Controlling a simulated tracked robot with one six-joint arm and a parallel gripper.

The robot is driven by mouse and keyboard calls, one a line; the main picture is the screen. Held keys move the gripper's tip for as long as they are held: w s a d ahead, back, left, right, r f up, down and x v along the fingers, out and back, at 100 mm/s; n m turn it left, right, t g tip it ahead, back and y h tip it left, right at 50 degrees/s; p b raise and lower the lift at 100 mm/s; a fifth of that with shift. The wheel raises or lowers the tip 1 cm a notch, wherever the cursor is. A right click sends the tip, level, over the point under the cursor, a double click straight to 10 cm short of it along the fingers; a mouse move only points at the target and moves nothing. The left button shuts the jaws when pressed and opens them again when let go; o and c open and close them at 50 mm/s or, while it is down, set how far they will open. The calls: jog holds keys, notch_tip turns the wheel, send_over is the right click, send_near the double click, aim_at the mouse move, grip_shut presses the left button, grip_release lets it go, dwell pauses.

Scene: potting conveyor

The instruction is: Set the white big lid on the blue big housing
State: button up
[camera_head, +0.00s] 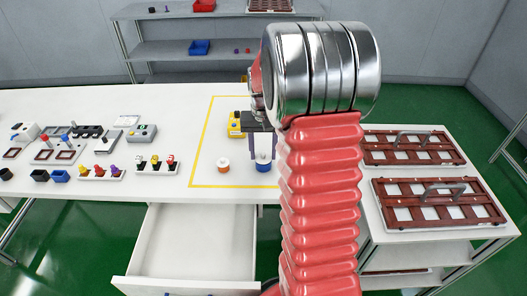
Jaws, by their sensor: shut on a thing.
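The blue big housing (263,168) stands on the white table inside the yellow outline, near its front right corner. The white big lid (263,159) shows as a small pale shape at the top of the blue housing. My gripper (263,157) points down over it, with one dark purple finger on each side. It is shut on the lid. At this size I cannot tell whether the lid is seated or slightly above the housing. My red arm and metal wrist hide the area to the right.
An orange housing with a white top (223,165) stands just left of the blue one. A yellow device (235,125) is behind. An open drawer (195,245) juts out below the table. Brown frames with handles (438,203) lie at right. Small parts and trays fill the left side.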

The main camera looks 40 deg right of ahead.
jog(key=shift+f, duration=0.3)
dwell(0.4)
jog(key=o, duration=1.1)
jog(key=shift+d, duration=0.1)
notch_tip(320, 180, up, 14)
jog(key=shift+f, duration=0.15)
dwell(0.8)
